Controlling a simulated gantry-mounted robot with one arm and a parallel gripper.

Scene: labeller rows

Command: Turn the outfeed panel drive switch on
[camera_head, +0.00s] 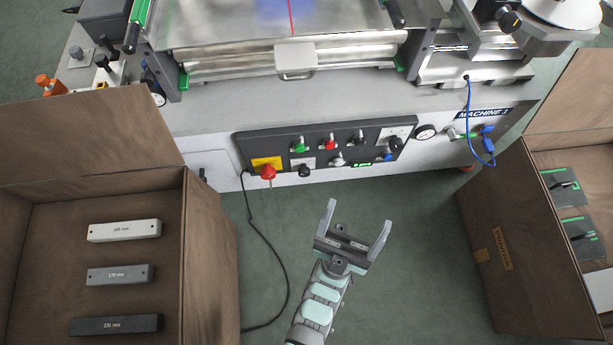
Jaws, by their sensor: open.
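A black control panel (284,148) is on the front of the machine. It carries a green control (299,147), a red control (329,142), black knobs (359,138), a pale control (338,160), a blue control (387,156) and a red mushroom button (267,172) by a yellow plate. The labels are too small to read, so I cannot tell which control is the outfeed panel drive switch or how it is set. My gripper (358,217) is open and empty, below the panel in the picture and apart from it, with its fingers pointing towards the machine.
An open brown box (211,240) at left holds labelled bars. Another brown box (505,255) at right holds dark plates. A black cable (279,260) runs along the green floor. A blue hose (471,130) hangs right of the panel, near a gauge (425,132). Floor between the boxes is mostly clear.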

